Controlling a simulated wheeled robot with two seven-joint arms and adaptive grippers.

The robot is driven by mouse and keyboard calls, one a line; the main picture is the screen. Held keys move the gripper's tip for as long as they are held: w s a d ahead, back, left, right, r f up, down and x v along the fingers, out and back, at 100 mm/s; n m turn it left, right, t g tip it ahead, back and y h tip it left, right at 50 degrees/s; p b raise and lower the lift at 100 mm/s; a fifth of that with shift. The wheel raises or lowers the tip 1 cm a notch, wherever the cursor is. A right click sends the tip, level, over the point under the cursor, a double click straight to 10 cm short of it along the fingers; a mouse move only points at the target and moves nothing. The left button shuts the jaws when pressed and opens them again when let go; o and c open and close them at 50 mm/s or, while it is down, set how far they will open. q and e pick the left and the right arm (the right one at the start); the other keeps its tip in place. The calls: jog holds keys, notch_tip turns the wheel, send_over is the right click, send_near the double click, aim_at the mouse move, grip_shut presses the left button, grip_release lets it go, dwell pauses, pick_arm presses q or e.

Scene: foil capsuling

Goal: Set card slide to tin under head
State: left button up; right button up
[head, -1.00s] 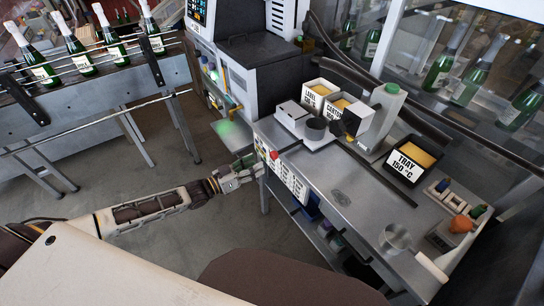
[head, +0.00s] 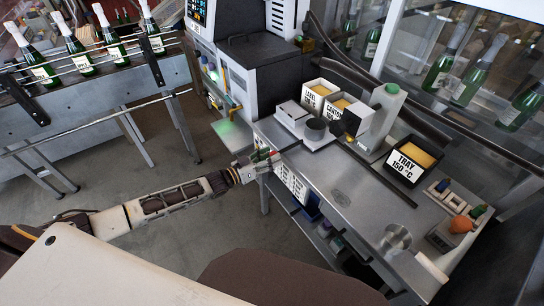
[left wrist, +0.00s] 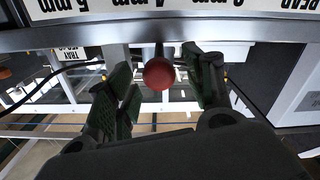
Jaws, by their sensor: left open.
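My left gripper (head: 266,158) is at the front edge of the steel bench, by its left end. In the left wrist view its two dark green fingers (left wrist: 163,85) are apart. A round red knob (left wrist: 158,74) on a thin stem shows between them, with a visible gap to each finger. A small machine with a dark head (head: 350,122) stands on the bench. A round silver metal piece (head: 396,238) is near the front edge. My right gripper is out of view.
Bins marked LABEL (head: 318,96) and CARTON (head: 345,112) stand at the back, and a black TRAY 150 °C bin (head: 413,160) farther right. Bottles stand on a conveyor (head: 90,95) at the left. The bench's middle top is mostly clear.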

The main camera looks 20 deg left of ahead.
pick_arm(q)
jog(key=shift+w+d, duration=0.35)
jog(key=shift+w, duration=0.1)
grip_shut()
dwell(0.3)
